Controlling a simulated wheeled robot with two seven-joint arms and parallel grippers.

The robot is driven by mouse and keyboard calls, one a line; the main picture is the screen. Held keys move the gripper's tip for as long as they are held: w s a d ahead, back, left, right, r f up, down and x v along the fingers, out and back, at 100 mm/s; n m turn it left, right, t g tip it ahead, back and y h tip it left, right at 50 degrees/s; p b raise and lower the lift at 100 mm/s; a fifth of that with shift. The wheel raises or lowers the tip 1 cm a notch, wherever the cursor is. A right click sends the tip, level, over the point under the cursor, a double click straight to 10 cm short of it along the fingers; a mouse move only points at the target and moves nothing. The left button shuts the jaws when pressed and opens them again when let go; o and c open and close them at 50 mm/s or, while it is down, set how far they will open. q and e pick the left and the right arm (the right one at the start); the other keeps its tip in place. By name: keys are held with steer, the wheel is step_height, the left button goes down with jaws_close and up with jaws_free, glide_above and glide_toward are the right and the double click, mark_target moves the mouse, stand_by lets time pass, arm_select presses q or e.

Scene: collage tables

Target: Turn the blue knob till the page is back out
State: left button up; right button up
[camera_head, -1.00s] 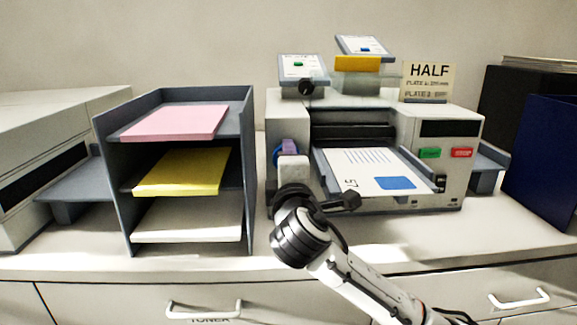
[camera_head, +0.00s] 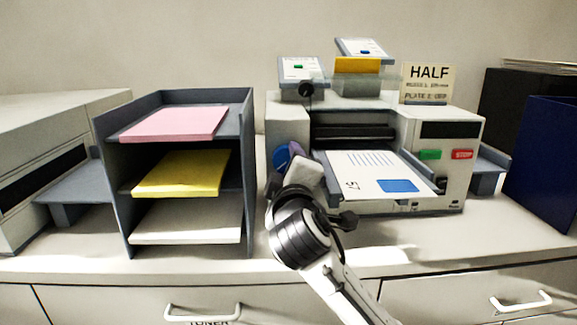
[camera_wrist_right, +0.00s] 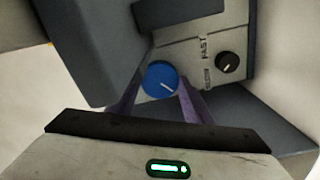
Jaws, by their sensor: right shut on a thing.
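The blue knob (camera_wrist_right: 160,79) is on the left side of the printer's front. In the head view a sliver of the knob (camera_head: 281,156) shows beside my right gripper (camera_head: 292,151). In the right wrist view my right gripper (camera_wrist_right: 158,94) has its purple fingers on either side of the knob, shut on it. My left gripper is not in view.
A small black knob (camera_wrist_right: 228,62) sits beside the word FAST. The printer (camera_head: 448,185) has green and red buttons. A grey shelf (camera_head: 249,170) with pink, yellow and white paper stands close on the left. A dark blue box (camera_head: 552,160) is at the right.

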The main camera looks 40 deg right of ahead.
steer(key=shift+f, duration=0.1)
steer(key=o, duration=1)
steer(key=shift+o, duration=0.2)
steer(key=shift+s+a, duration=0.1)
steer(key=b+v, duration=0.1)
steer(key=v, duration=0.9)
